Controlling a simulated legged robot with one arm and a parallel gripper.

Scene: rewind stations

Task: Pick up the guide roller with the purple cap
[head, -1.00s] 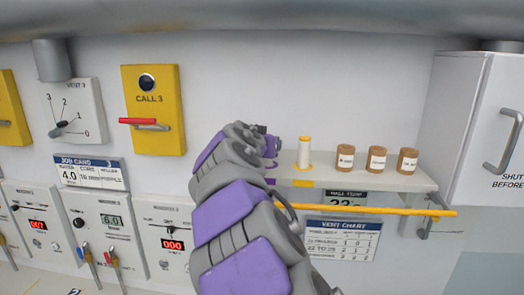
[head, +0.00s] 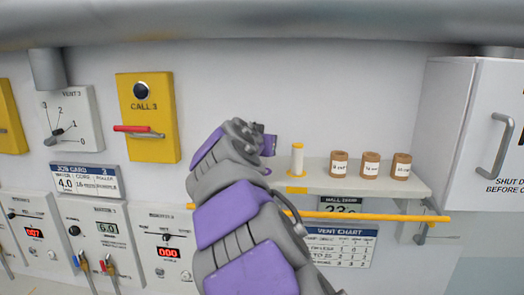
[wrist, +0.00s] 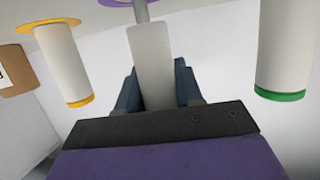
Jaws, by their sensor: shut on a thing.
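My gripper (wrist: 155,92) is shut on a pale roller (wrist: 150,60), which shows between the dark fingers in the wrist view. Beyond its far end a thin grey post (wrist: 141,11) stands on a purple disc (wrist: 118,2), with a gap between roller and disc. The roller's cap end is hidden by my gripper. In the head view my gripper (head: 267,143) is above the left part of the shelf (head: 315,183), and my arm hides most of the held roller. A yellow-capped roller (head: 297,159) stands to its right.
A green-capped roller (wrist: 284,50) is at the right in the wrist view. Several brown cores (head: 369,166) stand farther right on the shelf. A yellow rail (head: 380,216) runs along the shelf's front, and a white cabinet (head: 490,130) stands at the right.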

